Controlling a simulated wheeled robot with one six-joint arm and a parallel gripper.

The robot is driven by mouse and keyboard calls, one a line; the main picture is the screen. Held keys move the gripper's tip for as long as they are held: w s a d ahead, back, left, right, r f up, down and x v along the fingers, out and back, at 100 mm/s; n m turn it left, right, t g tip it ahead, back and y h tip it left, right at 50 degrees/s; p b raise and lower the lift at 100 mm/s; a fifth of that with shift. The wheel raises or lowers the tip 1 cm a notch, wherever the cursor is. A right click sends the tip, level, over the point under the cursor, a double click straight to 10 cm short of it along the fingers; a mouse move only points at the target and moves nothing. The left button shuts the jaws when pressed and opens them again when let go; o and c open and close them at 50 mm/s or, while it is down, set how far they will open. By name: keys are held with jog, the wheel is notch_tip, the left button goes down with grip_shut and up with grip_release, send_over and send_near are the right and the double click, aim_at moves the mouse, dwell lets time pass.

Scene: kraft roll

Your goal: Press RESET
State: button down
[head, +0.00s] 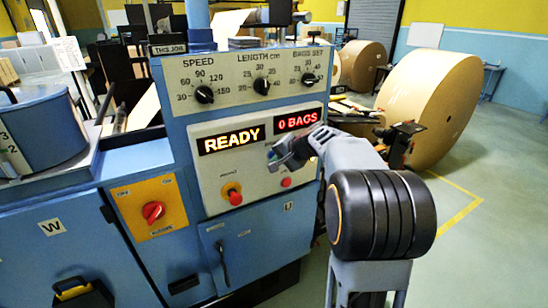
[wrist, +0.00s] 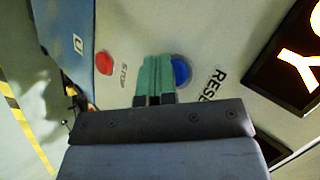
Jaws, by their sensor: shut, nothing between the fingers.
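The blue button (wrist: 181,72) shows in the wrist view, beside a printed label (wrist: 213,86) reading RESE, its end cut off by my gripper. My gripper (wrist: 155,60) has its green fingers together and empty. The fingertips are just left of the blue button and overlap its left edge in the picture; I cannot tell if they touch it. In the head view my gripper (head: 285,154) is in front of the control panel (head: 205,172), below the 0 BAGS display, and the blue button is hidden.
A red STOP button (wrist: 104,63) is left of my fingers, and also in the head view (head: 286,182). The displays read READY (head: 230,140) and 0 BAGS (head: 298,120). Large kraft rolls (head: 428,105) stand behind.

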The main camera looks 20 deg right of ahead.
jog(key=shift+s+d+b, duration=0.1)
jog(key=shift+s+b, duration=0.3)
jog(key=shift+s, duration=0.3)
jog(key=shift+s+d+b, duration=0.15)
jog(key=shift+s+b, duration=0.5)
jog(key=shift+s, duration=0.6)
jog(key=shift+s+d+b, duration=0.15)
jog(key=shift+s+b, duration=0.45)
jog(key=shift+s, duration=0.65)
